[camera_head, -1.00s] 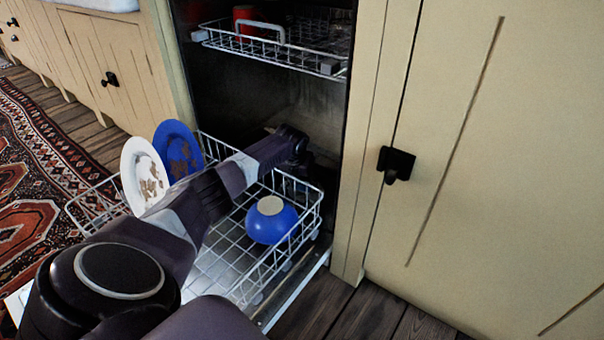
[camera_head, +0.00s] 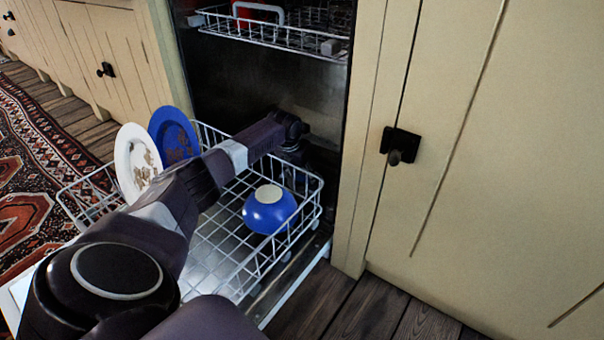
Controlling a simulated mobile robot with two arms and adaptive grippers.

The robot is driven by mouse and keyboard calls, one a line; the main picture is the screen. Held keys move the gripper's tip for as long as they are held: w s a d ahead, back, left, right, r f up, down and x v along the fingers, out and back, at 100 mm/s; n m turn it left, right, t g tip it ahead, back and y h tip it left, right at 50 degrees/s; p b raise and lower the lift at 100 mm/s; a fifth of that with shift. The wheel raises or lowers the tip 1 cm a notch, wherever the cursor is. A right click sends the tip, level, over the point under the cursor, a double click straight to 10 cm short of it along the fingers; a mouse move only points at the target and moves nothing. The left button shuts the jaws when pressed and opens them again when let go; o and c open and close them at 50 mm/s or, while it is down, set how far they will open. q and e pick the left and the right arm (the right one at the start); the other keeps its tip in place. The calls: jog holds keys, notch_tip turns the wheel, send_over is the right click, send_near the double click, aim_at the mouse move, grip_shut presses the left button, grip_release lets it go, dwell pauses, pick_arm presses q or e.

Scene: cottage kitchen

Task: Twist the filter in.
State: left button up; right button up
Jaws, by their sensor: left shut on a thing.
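My left arm reaches over the pulled-out lower rack (camera_head: 222,262) into the dark inside of the dishwasher. My left gripper (camera_head: 297,158) points down at the rack's far end, near the back right corner. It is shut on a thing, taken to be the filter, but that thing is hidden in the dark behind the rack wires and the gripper. Whether the filter is seated or turned cannot be seen. My right gripper is out of view.
A blue bowl (camera_head: 268,212) sits upside down in the rack, just in front of the gripper. A soiled white plate (camera_head: 126,168) and a soiled blue plate (camera_head: 161,127) stand at the rack's left. The upper rack (camera_head: 265,36) hangs above. A cabinet door (camera_head: 500,170) closes off the right.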

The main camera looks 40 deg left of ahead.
pick_arm(q)
jog(key=shift+s+d+f, duration=0.1)
jog(key=shift+s+f, duration=0.2)
jog(key=shift+f, duration=0.15)
jog(key=o, duration=1.3)
jog(key=shift+f, duration=0.1)
jog(key=shift+r, duration=0.2)
